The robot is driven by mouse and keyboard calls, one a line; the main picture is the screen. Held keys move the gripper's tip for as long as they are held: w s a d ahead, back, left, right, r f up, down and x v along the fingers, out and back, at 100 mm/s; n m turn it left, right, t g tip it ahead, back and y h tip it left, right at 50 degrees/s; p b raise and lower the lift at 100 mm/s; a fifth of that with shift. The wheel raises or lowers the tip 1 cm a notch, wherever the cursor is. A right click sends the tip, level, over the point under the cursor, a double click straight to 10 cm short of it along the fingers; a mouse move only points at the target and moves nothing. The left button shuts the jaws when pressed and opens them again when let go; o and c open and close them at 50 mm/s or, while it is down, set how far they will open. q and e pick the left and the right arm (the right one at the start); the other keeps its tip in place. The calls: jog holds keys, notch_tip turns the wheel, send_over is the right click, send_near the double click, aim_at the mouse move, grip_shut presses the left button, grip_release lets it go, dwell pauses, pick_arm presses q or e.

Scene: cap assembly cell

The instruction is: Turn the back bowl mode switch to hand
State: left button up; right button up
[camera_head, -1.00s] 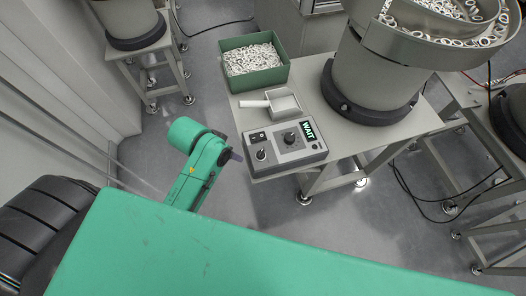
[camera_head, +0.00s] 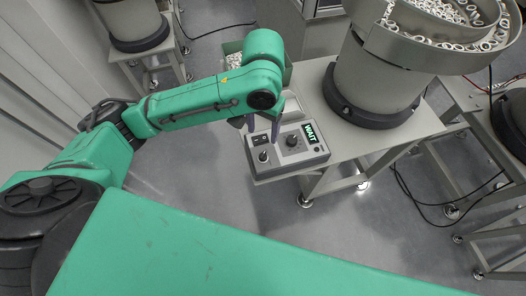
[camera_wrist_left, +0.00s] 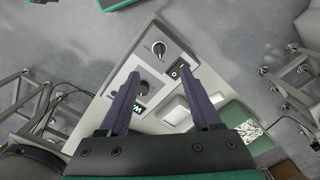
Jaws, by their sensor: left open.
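The grey control box (camera_head: 288,158) sits on the front edge of the bowl's table. It has a silver-topped selector knob (camera_head: 263,157) at its front left, a dark round knob (camera_head: 291,141) in the middle, a black rocker and a green-lit display reading WAIT (camera_head: 311,133). Which knob is the mode switch I cannot tell. My left gripper (camera_head: 262,125) is above the box's back left, fingers down, open and empty. In the left wrist view the open fingers (camera_wrist_left: 159,76) frame the panel; the silver-topped knob (camera_wrist_left: 159,48) lies beyond the tips. My right gripper is not in view.
The large feeder bowl (camera_head: 385,70) stands right of the box. The green bin of rings (camera_head: 234,47) is mostly behind my left arm. Open floor lies in front of the table.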

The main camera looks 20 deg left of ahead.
aim_at(263, 155)
pick_arm(q)
notch_tip(263, 155, down, 12)
jog(key=shift+f+b, duration=0.25)
jog(key=shift+b, duration=0.1)
grip_shut()
